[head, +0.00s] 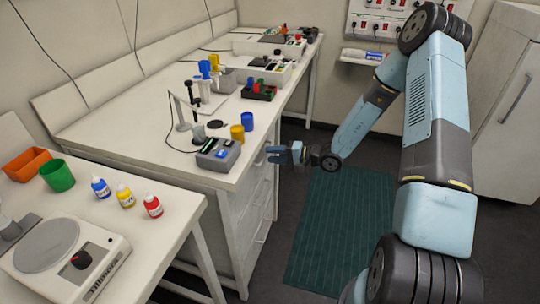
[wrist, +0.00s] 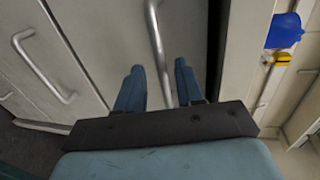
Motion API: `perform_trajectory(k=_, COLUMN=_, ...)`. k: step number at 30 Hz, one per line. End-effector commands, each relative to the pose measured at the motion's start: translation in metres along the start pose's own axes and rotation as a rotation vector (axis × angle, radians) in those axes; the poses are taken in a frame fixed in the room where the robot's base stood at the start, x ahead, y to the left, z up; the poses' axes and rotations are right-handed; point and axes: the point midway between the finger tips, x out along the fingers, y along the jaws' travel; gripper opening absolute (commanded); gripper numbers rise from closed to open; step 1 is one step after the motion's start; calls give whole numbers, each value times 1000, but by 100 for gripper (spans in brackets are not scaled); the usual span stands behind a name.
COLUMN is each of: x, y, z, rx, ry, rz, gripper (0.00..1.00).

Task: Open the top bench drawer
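The bench drawers (head: 257,207) are in the front of the white bench at the middle of the head view, and their fronts look flush. My gripper (head: 272,154) is beside the top of this drawer stack. In the wrist view, the top drawer (wrist: 117,30) is the panel nearest the bench top, and its pale bar handle (wrist: 156,40) shows between my two blue fingers. My gripper (wrist: 159,67) is open, with its fingers apart on either side of the handle. I cannot tell whether either finger touches it.
A lower drawer's handle (wrist: 42,68) shows at the left in the wrist view. A green mat (head: 340,230) lies on open floor in front of the drawers.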

Motion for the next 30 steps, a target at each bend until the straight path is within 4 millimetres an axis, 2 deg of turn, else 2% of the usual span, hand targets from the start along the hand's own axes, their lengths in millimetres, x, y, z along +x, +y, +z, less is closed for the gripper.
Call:
perform_trajectory(k=6, x=16, y=0, z=0, rx=1, ry=0, rz=-1, gripper=37)
perform_trajectory(k=16, x=18, y=0, z=0, rx=1, ry=0, rz=-1, gripper=36)
perform_trajectory(k=27, x=18, y=0, z=0, rx=1, ry=0, rz=0, gripper=1)
perform_trajectory(k=30, x=17, y=0, z=0, rx=1, ry=0, rz=1, gripper=0)
